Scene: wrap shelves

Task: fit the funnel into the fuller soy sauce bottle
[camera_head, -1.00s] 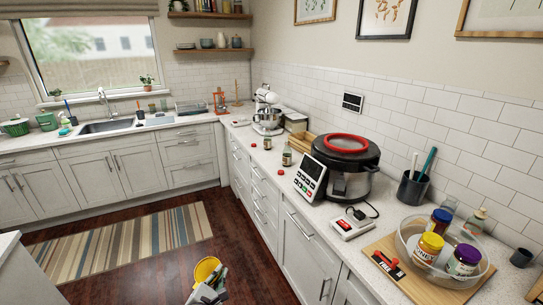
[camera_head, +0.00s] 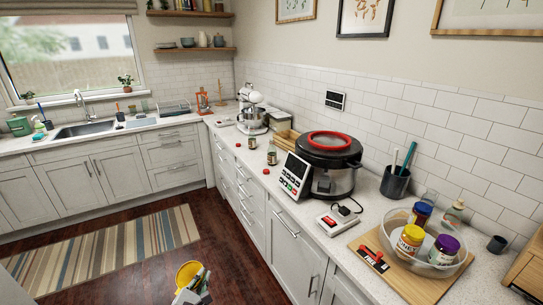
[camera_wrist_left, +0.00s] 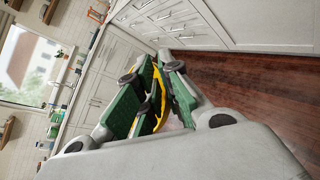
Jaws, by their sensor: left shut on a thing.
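The yellow funnel (camera_head: 188,272) is at the bottom of the head view, over the floor. My left gripper (camera_head: 196,289) is shut on it; in the left wrist view its green-padded fingers (camera_wrist_left: 155,95) are on both sides of a thin yellow part of the funnel (camera_wrist_left: 160,92). Two small bottles that look like the soy sauce bottles stand upright on the counter, a farther one (camera_head: 252,143) and a nearer one (camera_head: 271,157). They are too small to tell which is fuller. The funnel is well apart from both. My right gripper is not in view.
Two red caps, one farther (camera_head: 238,146) and one nearer (camera_head: 265,171), lie on the counter by the bottles. A stand mixer (camera_head: 252,112) is behind; a large cooker (camera_head: 329,165) is to the right. A clear bowl of jars (camera_head: 452,268) sits nearer. Floor is open left of the cabinets.

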